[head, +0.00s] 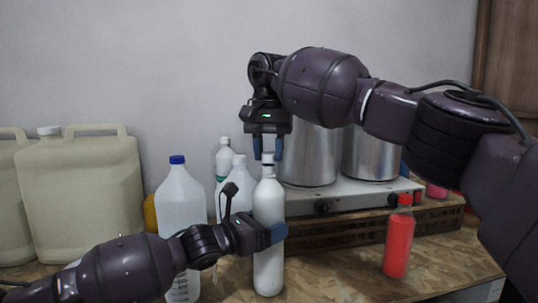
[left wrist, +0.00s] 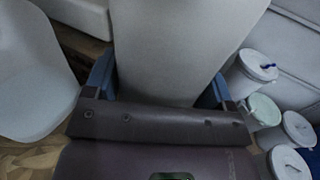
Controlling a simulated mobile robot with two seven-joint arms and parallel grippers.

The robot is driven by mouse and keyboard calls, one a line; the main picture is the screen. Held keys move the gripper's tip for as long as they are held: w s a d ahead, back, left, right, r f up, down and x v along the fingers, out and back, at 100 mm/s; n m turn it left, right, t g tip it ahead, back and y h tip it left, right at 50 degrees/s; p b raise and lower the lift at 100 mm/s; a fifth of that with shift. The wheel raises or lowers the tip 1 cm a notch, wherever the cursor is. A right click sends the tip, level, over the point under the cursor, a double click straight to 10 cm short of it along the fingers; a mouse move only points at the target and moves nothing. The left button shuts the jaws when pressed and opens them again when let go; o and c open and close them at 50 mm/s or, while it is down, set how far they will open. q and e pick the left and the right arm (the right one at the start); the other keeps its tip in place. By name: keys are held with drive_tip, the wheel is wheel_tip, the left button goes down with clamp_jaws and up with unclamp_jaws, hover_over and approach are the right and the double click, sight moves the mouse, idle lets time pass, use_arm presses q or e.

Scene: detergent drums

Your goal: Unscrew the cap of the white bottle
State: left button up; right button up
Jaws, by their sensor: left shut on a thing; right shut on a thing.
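The white bottle (head: 268,262) stands upright on the wooden table in the head view. Its small white cap (head: 268,158) is at the top of the narrow neck. My left gripper (head: 277,234) is shut around the bottle's body from the left. In the left wrist view the bottle (left wrist: 170,50) fills the space between the blue fingers of my left gripper (left wrist: 158,92). My right gripper (head: 268,154) points down from above, shut on the cap with one finger on each side. The fingers partly hide the cap.
A clear bottle with a blue cap (head: 181,212) and white bottles (head: 237,190) stand close to the left and behind. A red bottle (head: 399,243) stands at right. Metal pots (head: 310,158) sit on a stove behind. Beige drums (head: 82,190) stand far left.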

sight(269, 153)
drive_tip(key=shift+r, duration=0.15)
drive_tip(key=shift+r, duration=1.95)
use_arm(q)
drive_tip(key=o, duration=1.7)
